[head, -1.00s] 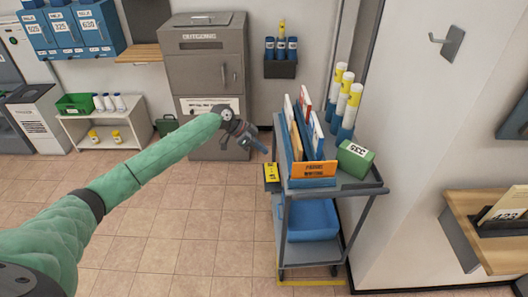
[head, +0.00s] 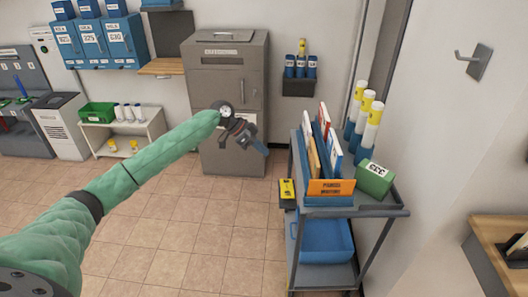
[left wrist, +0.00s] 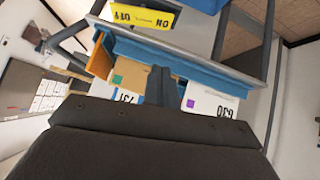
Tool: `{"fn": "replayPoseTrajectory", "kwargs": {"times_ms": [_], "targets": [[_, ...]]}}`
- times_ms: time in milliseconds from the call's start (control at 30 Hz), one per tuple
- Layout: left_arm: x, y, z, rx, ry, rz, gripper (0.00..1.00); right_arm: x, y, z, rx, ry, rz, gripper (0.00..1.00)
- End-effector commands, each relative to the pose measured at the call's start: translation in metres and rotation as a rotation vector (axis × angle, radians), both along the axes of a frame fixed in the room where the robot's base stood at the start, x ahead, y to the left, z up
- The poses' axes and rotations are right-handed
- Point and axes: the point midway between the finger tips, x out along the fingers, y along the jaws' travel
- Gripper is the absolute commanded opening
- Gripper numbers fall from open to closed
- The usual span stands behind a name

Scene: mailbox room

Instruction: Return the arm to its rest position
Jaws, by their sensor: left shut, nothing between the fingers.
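My left arm reaches in from the left in the head view, in a green sleeve. Its dark gripper (head: 262,148) is shut and empty, held in the air left of the cart's upper shelf and in front of the grey cabinet. In the left wrist view the closed fingers (left wrist: 161,84) appear in front of the cart's blue rack and its white and tan mail pieces, with nothing between them. My right gripper is not in view.
The grey cart (head: 385,212) holds upright mail, a green box (head: 375,178) and a blue bin (head: 325,240) below. A yellow switch plate (head: 287,191) is on its left side. The grey cabinet (head: 225,75) stands behind. Tiled floor left of the cart is clear.

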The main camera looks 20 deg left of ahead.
Motion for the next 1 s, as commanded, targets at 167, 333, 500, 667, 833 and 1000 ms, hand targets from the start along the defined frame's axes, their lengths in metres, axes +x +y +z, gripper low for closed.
{"fn": "replayPoseTrajectory", "kwargs": {"times_ms": [167, 333, 500, 667, 833, 1000], "targets": [[0.0, 0.0, 0.0, 0.0, 0.0, 0.0, 0.0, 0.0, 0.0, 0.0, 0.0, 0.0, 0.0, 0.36], [0.0, 0.0, 0.0, 0.0, 0.002, 0.002, 0.0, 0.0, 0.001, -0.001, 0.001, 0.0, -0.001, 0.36], [-0.001, 0.0, -0.001, -0.007, 0.049, 0.04, 0.0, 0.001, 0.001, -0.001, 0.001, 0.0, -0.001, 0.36], [-0.003, 0.011, -0.011, 0.058, 0.129, 0.121, 0.0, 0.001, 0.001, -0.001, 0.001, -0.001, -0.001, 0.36], [-0.005, 0.02, -0.015, 0.187, 0.132, 0.196, 0.0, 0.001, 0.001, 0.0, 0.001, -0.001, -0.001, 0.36], [-0.004, 0.028, 0.001, 0.329, 0.072, 0.292, 0.0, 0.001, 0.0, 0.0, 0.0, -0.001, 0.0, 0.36]]}}
